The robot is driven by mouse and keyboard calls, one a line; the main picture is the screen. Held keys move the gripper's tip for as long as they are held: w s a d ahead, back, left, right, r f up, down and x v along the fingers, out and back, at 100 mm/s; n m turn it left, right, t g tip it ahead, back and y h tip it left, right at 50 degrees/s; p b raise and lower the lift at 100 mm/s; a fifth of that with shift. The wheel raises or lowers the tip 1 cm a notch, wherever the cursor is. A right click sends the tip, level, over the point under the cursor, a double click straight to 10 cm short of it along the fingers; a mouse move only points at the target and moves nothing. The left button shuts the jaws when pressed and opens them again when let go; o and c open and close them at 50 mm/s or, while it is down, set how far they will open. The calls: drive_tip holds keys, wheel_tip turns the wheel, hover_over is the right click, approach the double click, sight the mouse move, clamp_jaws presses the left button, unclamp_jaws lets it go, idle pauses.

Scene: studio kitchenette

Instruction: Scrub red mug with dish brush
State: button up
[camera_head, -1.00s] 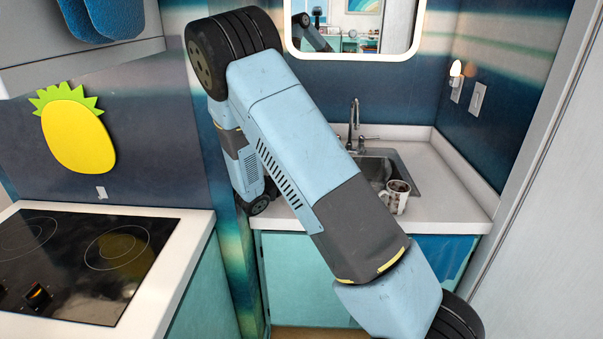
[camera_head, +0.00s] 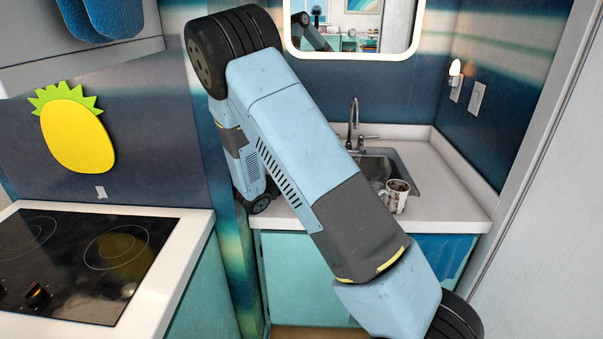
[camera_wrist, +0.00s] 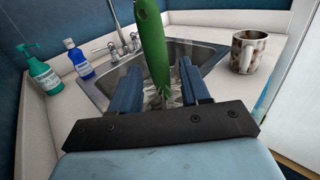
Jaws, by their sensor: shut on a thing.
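My gripper (camera_wrist: 161,68) shows in the wrist view, shut on a green dish brush (camera_wrist: 150,38). The brush's green handle points up and away between the blue fingers, and pale bristles show low between them. The gripper is over the front of the sink; in the head view my arm hides it and the brush. A mug (camera_wrist: 248,55) stands upright on the counter right of the sink, apart from the gripper and brush. It looks white with dark brown mottling, not plainly red. It also shows in the head view (camera_head: 395,199), by the sink's front right corner.
The sink (camera_wrist: 189,48) has a metal faucet (camera_wrist: 118,22) behind it. A green pump bottle (camera_wrist: 43,74) and a blue bottle (camera_wrist: 77,60) stand on the counter left of the sink. A cooktop (camera_head: 75,262) is at left. Counter around the mug is clear.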

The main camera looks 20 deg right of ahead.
drive_tip(key=shift+s+d, duration=0.1)
drive_tip(key=shift+s, duration=0.2)
drive_tip(key=shift+w, duration=0.3)
drive_tip(key=shift+s, duration=0.3)
idle(1.3)
drive_tip(key=shift+w+a+r, duration=0.1)
drive_tip(key=shift+a, duration=0.2)
